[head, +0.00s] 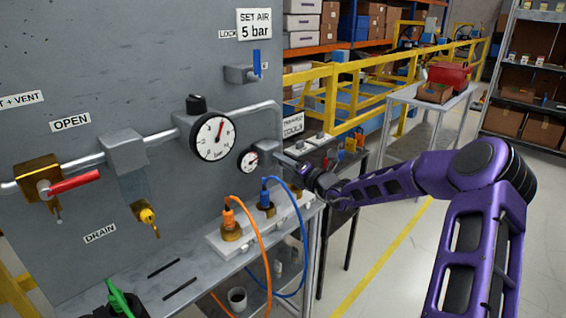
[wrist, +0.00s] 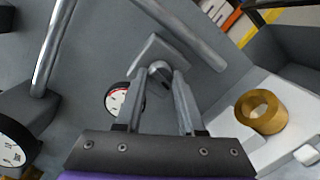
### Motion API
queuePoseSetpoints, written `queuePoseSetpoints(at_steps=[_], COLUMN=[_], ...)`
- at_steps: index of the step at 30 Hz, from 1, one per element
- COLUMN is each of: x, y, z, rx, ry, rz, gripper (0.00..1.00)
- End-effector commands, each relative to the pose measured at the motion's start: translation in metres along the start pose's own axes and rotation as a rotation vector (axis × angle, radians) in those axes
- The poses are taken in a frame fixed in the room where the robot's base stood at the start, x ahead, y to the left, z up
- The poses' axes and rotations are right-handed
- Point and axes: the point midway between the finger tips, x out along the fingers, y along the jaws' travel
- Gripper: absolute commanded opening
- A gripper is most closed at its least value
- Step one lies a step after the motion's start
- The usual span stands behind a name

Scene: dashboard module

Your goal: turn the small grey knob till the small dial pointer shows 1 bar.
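The small dial (head: 249,160) is white with a dark rim and hangs on the grey panel, below and right of the large dial. It has a red mark or pointer, but its reading is too small to tell. In the wrist view the small dial (wrist: 117,101) is partly hidden behind my left finger. The small grey knob (wrist: 160,69) is between my fingertips, below a grey block. My gripper (wrist: 161,77) has one finger on each side of the knob; I cannot tell whether they press on it. In the head view my gripper (head: 291,165) reaches the panel's right edge.
The large dial (head: 213,137) with a black knob on top is left of the small dial. Below, orange (head: 230,222) and blue (head: 266,198) hose plugs stand on a pale block. A brass ring (wrist: 261,112) is right of my fingers. A blue lever (head: 256,64) is above.

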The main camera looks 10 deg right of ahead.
Motion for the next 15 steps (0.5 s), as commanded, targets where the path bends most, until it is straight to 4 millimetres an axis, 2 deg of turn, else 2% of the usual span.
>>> queuePoseSetpoints(at_steps=[1,5,6,15], x=[-0.0001,-0.0002,-0.0002,-0.0001], y=[0.0001,0.0001,0.0002,0.0001], z=[0.0000,0.0000,0.0000,-0.0002], rx=[0.000,0.000,0.000,-0.017], ry=[0.000,0.000,0.000,-0.001], rz=[0.000,0.000,0.000,0.002], gripper=[0.26,0.03,0.00,0.00])
